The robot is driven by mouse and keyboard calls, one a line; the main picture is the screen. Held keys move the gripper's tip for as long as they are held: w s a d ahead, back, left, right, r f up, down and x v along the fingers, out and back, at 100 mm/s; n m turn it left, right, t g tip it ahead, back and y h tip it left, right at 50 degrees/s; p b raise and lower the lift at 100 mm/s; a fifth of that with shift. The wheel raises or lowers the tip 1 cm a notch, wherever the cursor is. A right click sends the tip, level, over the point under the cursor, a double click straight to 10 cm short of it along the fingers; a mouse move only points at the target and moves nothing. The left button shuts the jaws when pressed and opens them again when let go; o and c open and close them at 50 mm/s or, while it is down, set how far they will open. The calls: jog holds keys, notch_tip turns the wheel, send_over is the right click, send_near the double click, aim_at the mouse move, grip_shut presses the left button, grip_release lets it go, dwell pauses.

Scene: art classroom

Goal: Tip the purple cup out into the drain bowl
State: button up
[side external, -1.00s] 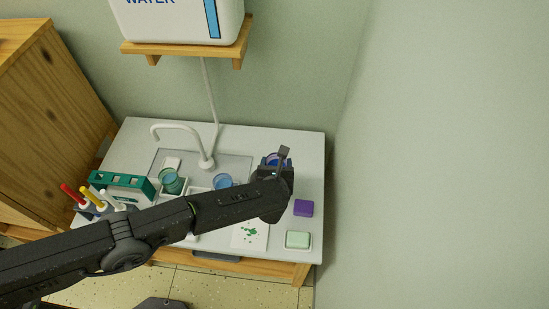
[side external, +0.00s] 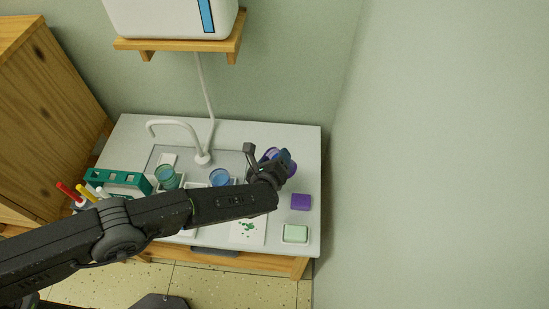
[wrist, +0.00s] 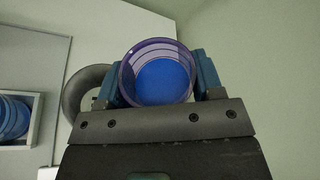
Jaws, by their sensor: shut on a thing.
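The purple cup (wrist: 128,72) is see-through with blue liquid inside. In the wrist view its round mouth faces the camera, and my gripper (wrist: 160,88) has a finger on each side of it. In the side external view the cup (side external: 287,160) shows at the end of my arm, tilted and partly hidden by my gripper (side external: 270,164). It is held over the right part of the counter. I cannot make out the drain bowl for certain. A grey curved thing (wrist: 78,88) shows behind the left finger in the wrist view.
A blue cup (side external: 220,177) and a green cup (side external: 166,176) stand left of my gripper, near the faucet (side external: 203,158). A teal rack (side external: 120,181) stands at the left.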

jog(key=shift+f+n+h, duration=0.1)
jog(key=shift+n+h, duration=0.3)
jog(key=shift+n, duration=0.2)
jog(key=n, duration=0.1)
jog(key=f+n+t+h, duration=0.1)
jog(key=shift+a+f+n, duration=0.15)
jog(key=shift+a+n, duration=0.1)
jog(key=shift+n, duration=0.15)
jog(key=n, duration=0.1)
jog(key=f+n+t+h, duration=0.1)
jog(key=shift+a+f+n, duration=0.1)
jog(key=shift+a+n, duration=0.25)
jog(key=shift+n, duration=0.05)
jog(key=n, duration=0.1)
jog(key=a+n+t, duration=0.1)
jog(key=n, duration=0.1)
jog(key=shift+r+n+h, duration=0.3)
jog(key=shift+r, duration=0.1)
jog(key=shift+d, duration=0.1)
dwell(0.6)
